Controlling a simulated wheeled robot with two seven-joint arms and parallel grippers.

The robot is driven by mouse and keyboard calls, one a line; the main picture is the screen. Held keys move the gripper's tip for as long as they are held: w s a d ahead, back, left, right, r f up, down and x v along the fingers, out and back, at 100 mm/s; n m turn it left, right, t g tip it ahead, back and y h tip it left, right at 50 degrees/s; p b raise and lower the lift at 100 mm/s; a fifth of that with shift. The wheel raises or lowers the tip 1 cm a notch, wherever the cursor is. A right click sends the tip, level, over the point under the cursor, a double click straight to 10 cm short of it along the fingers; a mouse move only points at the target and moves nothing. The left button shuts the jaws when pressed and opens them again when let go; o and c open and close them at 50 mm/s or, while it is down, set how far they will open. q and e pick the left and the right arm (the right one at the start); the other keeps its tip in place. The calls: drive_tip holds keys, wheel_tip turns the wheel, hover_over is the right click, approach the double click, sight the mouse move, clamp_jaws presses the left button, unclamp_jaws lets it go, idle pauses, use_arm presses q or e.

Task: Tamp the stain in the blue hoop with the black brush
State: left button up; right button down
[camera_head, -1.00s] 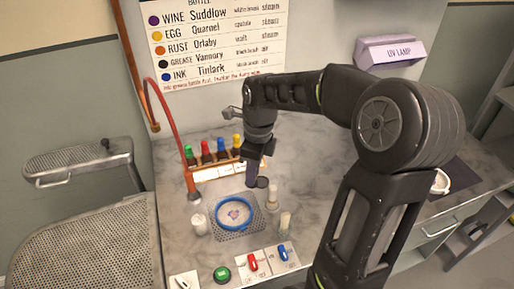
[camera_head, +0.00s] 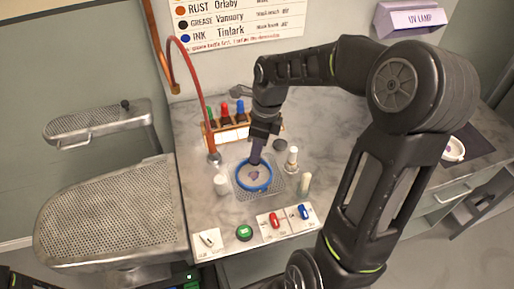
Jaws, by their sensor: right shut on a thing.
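The blue hoop (camera_head: 241,185) lies on a perforated plate (camera_head: 277,187) on the marble counter. A small purple stain (camera_head: 254,176) shows on the pale cloth inside it. My right gripper (camera_head: 262,136) points down just behind the hoop and is shut on the dark brush (camera_head: 257,151). The brush's lower end reaches the far inner part of the hoop, just behind the stain. Whether it touches the cloth I cannot tell.
A rack with green, red and blue bottles (camera_head: 225,112) stands behind. A dark round piece (camera_head: 280,144), a white-topped bottle (camera_head: 292,158), a pale cylinder (camera_head: 304,183) and a white cup (camera_head: 221,184) surround the plate.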

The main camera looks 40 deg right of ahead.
drive_tip(key=shift+f+b, duration=1.6)
drive_tip(key=shift+f, duration=0.9)
drive_tip(key=shift+f, duration=0.1)
drive_tip(key=shift+f+b, duration=0.7)
drive_tip(key=shift+f, duration=0.1)
drive_tip(key=shift+r, duration=0.1)
drive_tip(key=shift+r, duration=0.1)
drive_tip(key=shift+r+p, duration=0.75)
drive_tip(key=shift+r, duration=0.05)
drive_tip(key=shift+f, duration=0.1)
drive_tip(key=shift+f+b, duration=0.7)
drive_tip(key=shift+f, duration=0.1)
